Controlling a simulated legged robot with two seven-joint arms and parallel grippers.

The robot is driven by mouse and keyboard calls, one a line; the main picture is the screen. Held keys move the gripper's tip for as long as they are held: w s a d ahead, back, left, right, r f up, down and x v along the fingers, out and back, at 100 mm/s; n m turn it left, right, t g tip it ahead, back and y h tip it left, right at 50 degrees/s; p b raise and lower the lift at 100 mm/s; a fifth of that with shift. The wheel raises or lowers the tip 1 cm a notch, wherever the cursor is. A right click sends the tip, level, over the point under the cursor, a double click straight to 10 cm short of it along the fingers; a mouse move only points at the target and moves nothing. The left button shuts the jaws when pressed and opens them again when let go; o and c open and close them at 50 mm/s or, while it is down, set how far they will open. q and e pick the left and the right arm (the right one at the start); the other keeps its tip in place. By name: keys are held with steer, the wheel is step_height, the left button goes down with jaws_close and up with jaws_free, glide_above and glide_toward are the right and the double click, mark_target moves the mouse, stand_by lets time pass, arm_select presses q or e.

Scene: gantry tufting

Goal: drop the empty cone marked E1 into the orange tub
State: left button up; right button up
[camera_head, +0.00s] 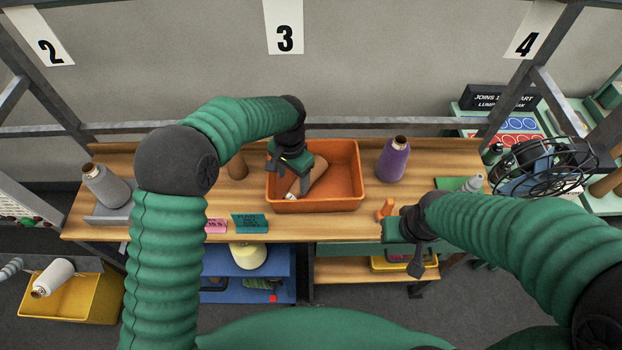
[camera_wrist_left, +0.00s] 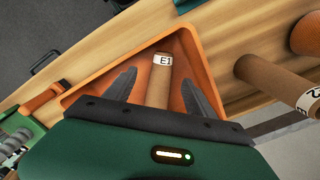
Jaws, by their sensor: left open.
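The orange tub (camera_head: 343,196) stands on the wooden shelf in the head view. The brown cone marked E1 (camera_head: 318,172) lies tilted inside it. In the wrist view the cone (camera_wrist_left: 158,84) shows its E1 label between my fingers, with the orange tub wall (camera_wrist_left: 110,76) around it. My left gripper (camera_head: 290,167) is over the tub, and its fingers (camera_wrist_left: 158,80) are spread apart with the cone between them; I see no clear grip on it. My right gripper (camera_head: 402,245) is at the shelf's front edge, away from the tub; its jaw gap is unclear.
A brown cone (camera_head: 237,168) stands left of the tub, and a purple cone (camera_head: 393,160) to its right. A grey cone (camera_head: 106,186) is at the far left of the shelf. Pink and teal cards (camera_head: 249,223) lie at the front edge. A small orange object (camera_head: 386,208) is near my right gripper.

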arm_select(q)
step_height(320, 180, up, 16)
steer(key=b, duration=0.3)
steer(key=shift+s+d, duration=0.15)
steer(key=shift+s, duration=0.2)
steer(key=s+a+f+n+t, duration=0.1)
steer(key=s+a+f+n, duration=0.3)
steer(key=s+a+f, duration=0.4)
steer(key=s+a+f+n+t, duration=0.2)
steer(key=s+a+f+n, duration=0.2)
steer(key=s+a+f, duration=0.5)
step_height(320, 180, down, 9)
steer(key=s+d+b, duration=0.1)
steer(key=s+b, duration=0.1)
steer(key=b, duration=0.9)
steer(key=shift+b, duration=0.3)
steer(key=shift+d, duration=0.1)
